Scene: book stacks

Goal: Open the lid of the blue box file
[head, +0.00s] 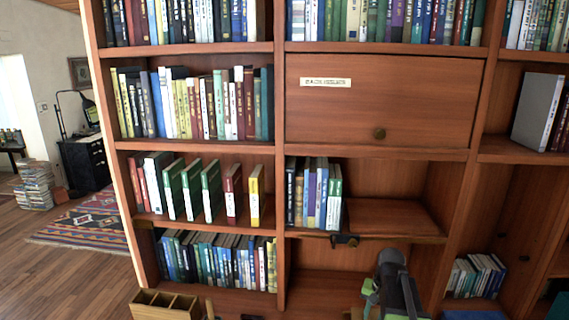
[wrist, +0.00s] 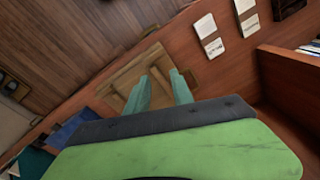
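I cannot clearly make out a blue box file. A flat blue thing (head: 472,314) is cut off by the bottom edge of the head view, at the lower right. A blue patch (wrist: 75,127) shows at the lower left of the wrist view; I cannot tell whether either is the box file, and no lid can be made out. My gripper (wrist: 160,86) shows two teal fingers standing apart with nothing between them. Behind them in the picture is a wooden tray (wrist: 118,84). In the head view my arm is at the lower right, in front of the shelves.
The wooden bookcase fills the head view, with a shut drop-front panel (head: 382,100) and rows of books. A compartmented wooden tray (head: 165,304) is at the lower left. A dark clip-like object (head: 345,240) is on a shelf edge. Open floor (head: 75,270) lies left.

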